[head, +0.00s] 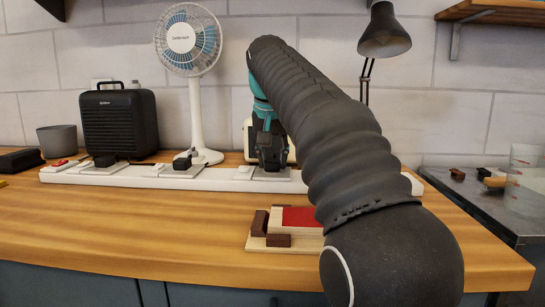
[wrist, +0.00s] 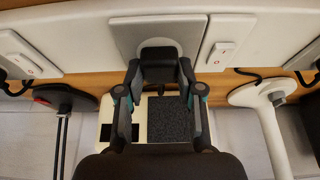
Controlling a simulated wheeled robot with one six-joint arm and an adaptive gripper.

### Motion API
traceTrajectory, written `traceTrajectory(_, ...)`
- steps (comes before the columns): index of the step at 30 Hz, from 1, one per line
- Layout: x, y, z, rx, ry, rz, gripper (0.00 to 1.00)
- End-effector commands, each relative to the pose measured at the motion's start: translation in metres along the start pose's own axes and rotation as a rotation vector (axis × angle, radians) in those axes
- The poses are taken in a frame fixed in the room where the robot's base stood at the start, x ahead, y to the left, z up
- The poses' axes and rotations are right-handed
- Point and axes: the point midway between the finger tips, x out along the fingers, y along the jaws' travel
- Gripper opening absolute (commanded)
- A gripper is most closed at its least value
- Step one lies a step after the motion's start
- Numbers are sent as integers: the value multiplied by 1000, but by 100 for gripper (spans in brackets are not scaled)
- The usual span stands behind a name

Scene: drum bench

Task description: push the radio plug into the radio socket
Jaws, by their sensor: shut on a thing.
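My gripper (wrist: 158,78) is shut on the black radio plug (wrist: 158,54), one finger on each side of it. The plug is over the grey socket plate (wrist: 158,20), overlapping a round recess in it; I cannot tell how deep it sits. In the head view my gripper (head: 270,160) points down at the grey plate (head: 271,174) on the white power strip (head: 220,182), and hides the plug. The cream radio (head: 248,140) stands behind it, mostly covered. In the wrist view the radio (wrist: 165,120) shows its dark speaker panel between my fingers.
A white fan (head: 195,100) and a black box-shaped appliance (head: 118,122) stand behind the strip, with black plugs (head: 182,163) on it. A black lamp (head: 384,35) stands at the right. A wooden block stand (head: 262,243) lies in front.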

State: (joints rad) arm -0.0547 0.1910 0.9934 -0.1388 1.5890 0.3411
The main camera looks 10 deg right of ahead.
Motion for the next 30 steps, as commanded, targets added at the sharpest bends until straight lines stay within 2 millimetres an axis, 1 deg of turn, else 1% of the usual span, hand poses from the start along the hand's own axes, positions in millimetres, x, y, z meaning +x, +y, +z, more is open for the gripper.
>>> traceTrajectory(12,3,0,1,0,1,0,0)
traceTrajectory(13,3,0,1,0,1,0,39)
traceTrajectory(16,3,0,1,0,1,0,64)
traceTrajectory(17,3,0,1,0,1,0,66)
traceTrajectory(26,2,0,1,0,1,0,66)
traceTrajectory(30,-7,0,0,0,3,-1,66)
